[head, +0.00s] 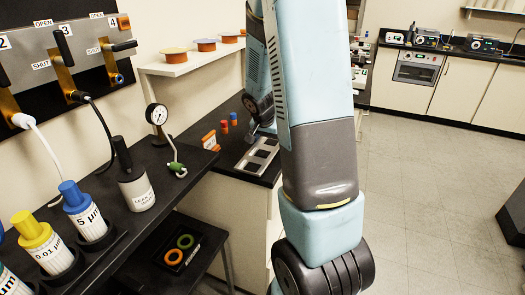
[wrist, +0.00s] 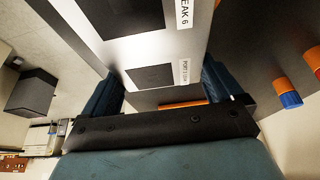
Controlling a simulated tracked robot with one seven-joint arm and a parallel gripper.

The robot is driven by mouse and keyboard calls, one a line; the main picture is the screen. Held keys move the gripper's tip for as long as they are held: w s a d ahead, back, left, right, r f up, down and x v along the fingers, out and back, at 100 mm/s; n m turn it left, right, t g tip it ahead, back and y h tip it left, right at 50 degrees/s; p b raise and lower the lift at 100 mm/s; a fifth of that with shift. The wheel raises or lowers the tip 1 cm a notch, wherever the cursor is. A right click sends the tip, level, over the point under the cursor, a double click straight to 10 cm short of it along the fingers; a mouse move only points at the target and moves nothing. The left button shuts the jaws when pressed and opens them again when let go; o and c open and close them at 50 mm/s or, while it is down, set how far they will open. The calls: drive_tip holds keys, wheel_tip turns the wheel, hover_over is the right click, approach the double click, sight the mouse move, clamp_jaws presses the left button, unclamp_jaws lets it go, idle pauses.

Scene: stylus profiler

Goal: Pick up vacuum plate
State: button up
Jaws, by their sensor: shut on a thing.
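The vacuum plate (head: 256,162) is a grey metal plate with dark square recesses, at the black bench in the middle of the head view. In the wrist view it shows close up (wrist: 135,54), with white labels along its right edge, one partly reading "LEAK 6". My gripper (wrist: 160,88) has its two dark blue fingers on either side of the plate's near end and is shut on it. The head view mostly hides the gripper behind my arm. I cannot tell whether the plate is clear of the bench.
Orange pieces (head: 210,140) and small red and blue cylinders (head: 224,127) stand left of the plate. A pressure gauge (head: 157,114), a grey bottle (head: 135,188) and filter cartridges (head: 88,220) stand on the nearer bench. Orange and green rings (head: 173,256) lie lower down.

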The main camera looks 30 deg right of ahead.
drive_tip(key=shift+r, duration=0.1)
wheel_tip(320, 180, up, 4)
drive_tip(key=shift+s+f, duration=0.1)
drive_tip(key=s+r, duration=0.1)
drive_tip(key=s+a+r, duration=0.1)
drive_tip(key=r, duration=0.1)
drive_tip(key=s+a+r, duration=0.1)
drive_tip(key=s+r, duration=0.1)
drive_tip(key=s+a+r, duration=0.3)
drive_tip(key=s+r, duration=0.1)
drive_tip(key=s, duration=0.4)
drive_tip(key=shift+s+a+r, duration=0.2)
drive_tip(key=shift+s+a, duration=0.05)
drive_tip(key=shift+a, duration=0.15)
